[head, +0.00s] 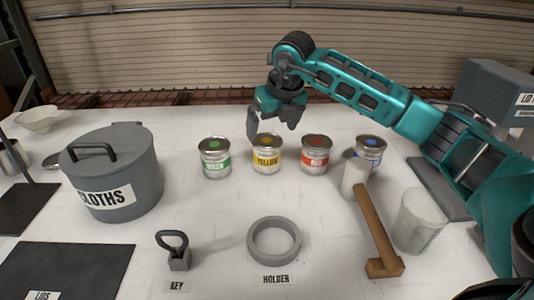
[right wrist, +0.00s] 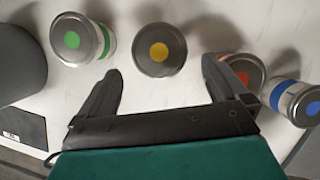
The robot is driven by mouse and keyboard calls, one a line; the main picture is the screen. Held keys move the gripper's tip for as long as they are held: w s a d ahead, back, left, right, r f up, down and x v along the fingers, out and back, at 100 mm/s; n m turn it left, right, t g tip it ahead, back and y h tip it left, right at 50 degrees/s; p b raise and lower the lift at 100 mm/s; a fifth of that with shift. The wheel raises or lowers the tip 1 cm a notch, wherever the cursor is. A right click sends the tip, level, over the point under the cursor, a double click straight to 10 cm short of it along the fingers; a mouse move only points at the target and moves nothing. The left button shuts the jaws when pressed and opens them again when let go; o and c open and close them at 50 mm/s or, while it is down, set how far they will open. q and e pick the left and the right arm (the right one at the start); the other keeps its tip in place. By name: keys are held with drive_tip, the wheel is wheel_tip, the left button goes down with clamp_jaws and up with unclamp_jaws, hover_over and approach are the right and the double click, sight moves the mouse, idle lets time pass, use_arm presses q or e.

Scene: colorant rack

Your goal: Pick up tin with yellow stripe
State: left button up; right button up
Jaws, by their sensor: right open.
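The tin with the yellow stripe (head: 267,155) stands upright on the white table, second from the left in a row of tins. Its lid with a yellow dot (right wrist: 159,50) shows in the right wrist view, ahead of and between my fingers. My right gripper (head: 272,128) is open and empty, above and just behind this tin. In the right wrist view its two fingers (right wrist: 162,88) are spread apart and do not appear to touch the tin. The left gripper is not in view.
A green-striped tin (head: 215,158) stands left, a red-striped tin (head: 316,155) right, and a blue-striped tin (head: 370,150) farther right. A grey cloths pot (head: 112,175), key (head: 178,252), ring holder (head: 274,241) and wooden-handled mallet (head: 376,230) surround clear table in front.

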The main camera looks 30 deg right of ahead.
sight(268, 141)
drive_tip(key=p+x, duration=0.1)
drive_tip(key=x, duration=0.8)
drive_tip(key=shift+f, duration=0.35)
drive_tip(key=shift+r, duration=0.1)
drive_tip(key=c, duration=1.5)
drive_tip(key=shift+o, duration=0.2)
drive_tip(key=shift+r, duration=0.15)
wheel_tip(268, 141, up, 19)
drive_tip(key=shift+r, duration=0.25)
idle(0.4)
